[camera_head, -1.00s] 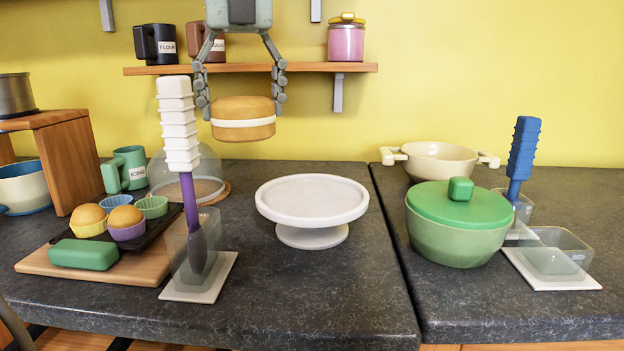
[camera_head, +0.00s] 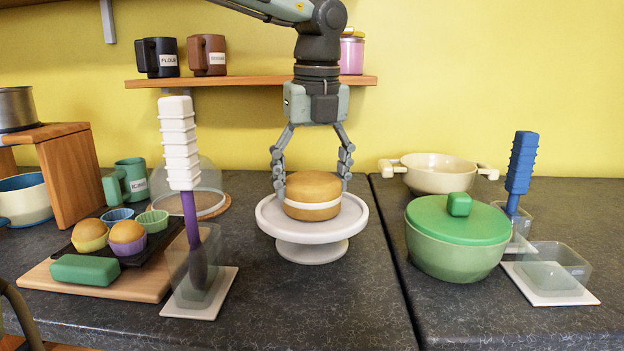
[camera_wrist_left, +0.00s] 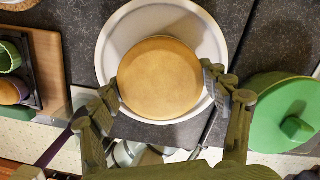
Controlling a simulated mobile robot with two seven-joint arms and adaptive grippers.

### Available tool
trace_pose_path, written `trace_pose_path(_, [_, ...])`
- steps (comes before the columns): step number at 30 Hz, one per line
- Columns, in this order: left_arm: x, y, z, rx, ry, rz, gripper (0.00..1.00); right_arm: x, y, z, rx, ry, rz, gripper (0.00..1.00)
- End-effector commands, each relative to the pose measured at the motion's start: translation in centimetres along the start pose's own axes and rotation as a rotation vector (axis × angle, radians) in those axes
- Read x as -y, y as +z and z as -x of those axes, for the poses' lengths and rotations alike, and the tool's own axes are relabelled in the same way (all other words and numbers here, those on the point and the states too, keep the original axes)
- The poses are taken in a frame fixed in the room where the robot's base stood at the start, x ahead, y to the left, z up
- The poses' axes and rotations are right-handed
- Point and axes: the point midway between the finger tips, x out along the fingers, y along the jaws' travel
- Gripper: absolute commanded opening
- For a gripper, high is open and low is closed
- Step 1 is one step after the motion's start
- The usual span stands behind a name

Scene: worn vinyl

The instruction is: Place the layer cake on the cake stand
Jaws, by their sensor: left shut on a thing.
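The layer cake (camera_head: 313,192) is round and golden brown with a white middle layer. It sits level on or just over the white cake stand (camera_head: 270,222), near the middle of its plate; a small gap cannot be ruled out. My left gripper (camera_head: 312,178) comes from above and is shut on the cake, a finger on each side. In the left wrist view, the cake (camera_wrist_left: 160,77) lies between the fingers, and the plate of the cake stand (camera_wrist_left: 123,35) shows around it. My right gripper is not in view.
A tall white utensil handle (camera_head: 178,140) rises from a clear holder left of the stand. A board with muffins (camera_head: 127,232) lies farther left. A green lidded pot (camera_head: 455,240) stands to the right. Worktop in front of the stand is clear.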

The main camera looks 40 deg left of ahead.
Motion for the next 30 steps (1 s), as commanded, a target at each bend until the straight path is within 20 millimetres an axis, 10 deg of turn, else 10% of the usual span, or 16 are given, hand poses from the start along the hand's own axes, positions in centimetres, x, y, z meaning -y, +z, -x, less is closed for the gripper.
trace_pose_path(11, [0.0, 0.0, -0.1, 0.001, -0.001, 0.001, 0.4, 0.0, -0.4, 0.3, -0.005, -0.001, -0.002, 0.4])
trace_pose_path(12, [0.0, 0.0, -0.1, 0.0, -0.001, 0.001, 0.8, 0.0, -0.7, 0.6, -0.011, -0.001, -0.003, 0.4])
trace_pose_path(16, [0.0, 0.0, -0.1, 0.0, -0.001, 0.001, 0.96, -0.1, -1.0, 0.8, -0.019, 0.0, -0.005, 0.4])
trace_pose_path(30, [0.1, 0.1, 0.5, 0.001, -0.002, 0.001, 0.97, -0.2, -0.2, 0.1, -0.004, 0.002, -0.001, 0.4])
